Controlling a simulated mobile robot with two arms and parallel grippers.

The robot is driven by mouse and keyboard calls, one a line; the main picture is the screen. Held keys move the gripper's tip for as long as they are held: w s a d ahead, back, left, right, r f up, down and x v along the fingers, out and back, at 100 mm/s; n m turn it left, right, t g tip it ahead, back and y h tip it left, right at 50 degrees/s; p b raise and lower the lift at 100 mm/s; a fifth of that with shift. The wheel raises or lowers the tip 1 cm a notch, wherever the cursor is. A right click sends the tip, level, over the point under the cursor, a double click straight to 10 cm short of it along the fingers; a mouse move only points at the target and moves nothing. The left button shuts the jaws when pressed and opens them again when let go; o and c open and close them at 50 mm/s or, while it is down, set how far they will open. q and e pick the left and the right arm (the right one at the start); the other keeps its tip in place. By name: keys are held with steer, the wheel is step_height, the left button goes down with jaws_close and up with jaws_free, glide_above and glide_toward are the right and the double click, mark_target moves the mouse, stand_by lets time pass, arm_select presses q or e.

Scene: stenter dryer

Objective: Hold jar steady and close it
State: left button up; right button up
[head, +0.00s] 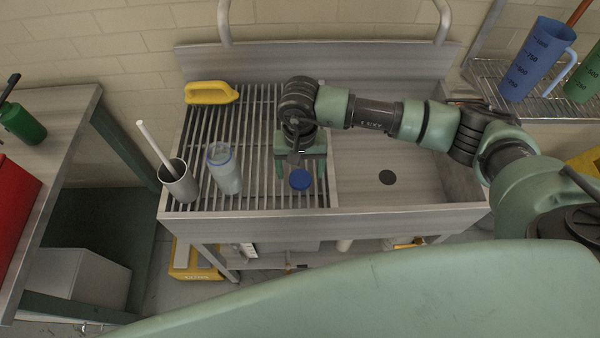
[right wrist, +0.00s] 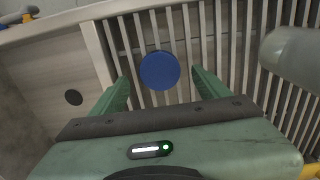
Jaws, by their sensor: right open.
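A translucent jar (head: 224,170) stands upright on the slatted drainboard of the sink unit; I cannot tell whether its top is covered. A round blue lid (head: 300,180) lies on the slats to the right of the jar, apart from it. My right gripper (head: 301,172) points down over the lid, open and empty. In the right wrist view the lid (right wrist: 160,71) shows between and just beyond the two green fingertips (right wrist: 160,76), with a gap on either side. A pale rounded body at the upper right of that view (right wrist: 292,55) looks like the jar. My left gripper is not in view.
A grey cup (head: 180,185) with a white-handled tool stands left of the jar. A yellow brush-like item (head: 211,92) lies behind it. The sink basin (head: 420,185) on the right is empty. Blue (head: 538,60) and green (head: 585,75) jugs stand on a rack at right.

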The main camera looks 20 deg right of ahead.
mark_target(300, 176)
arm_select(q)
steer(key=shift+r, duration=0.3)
arm_select(e)
steer(key=shift+f, duration=0.9)
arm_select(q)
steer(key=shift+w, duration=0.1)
arm_select(e)
steer(key=c, duration=1.4)
steer(key=shift+r, duration=0.1)
